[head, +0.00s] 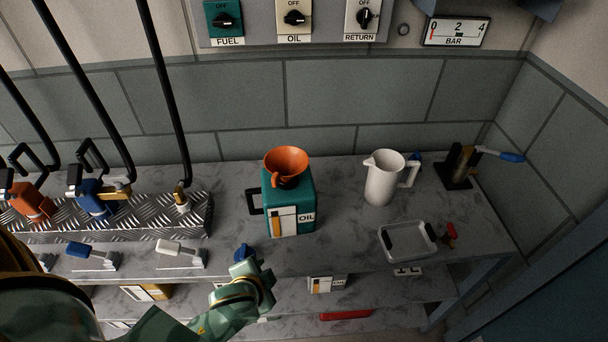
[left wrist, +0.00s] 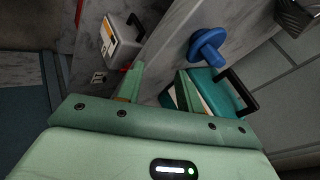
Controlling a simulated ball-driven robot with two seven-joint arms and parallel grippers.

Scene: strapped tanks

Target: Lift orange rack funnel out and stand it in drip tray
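The orange funnel (head: 287,161) sits mouth up in the top of a teal oil can (head: 302,194) on the worktop; its spout is hidden. The drip tray (head: 407,254), pale and shallow, lies empty to the right, near the worktop's front edge. My left gripper (head: 266,282) is low in front of that edge, below the can and apart from the funnel. The left wrist view shows its two fingers (left wrist: 160,72) apart with nothing held between them. The teal can (left wrist: 234,92) also shows there, but the funnel cannot be made out. My right gripper is not in view.
A blue knob-like piece (head: 243,252) is at the worktop edge close to my left gripper. A white jug (head: 383,178) stands behind the tray, a red-handled valve (head: 450,234) at its right. A tread-plate block (head: 140,218) with nozzles is at left. Lower shelves hold containers.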

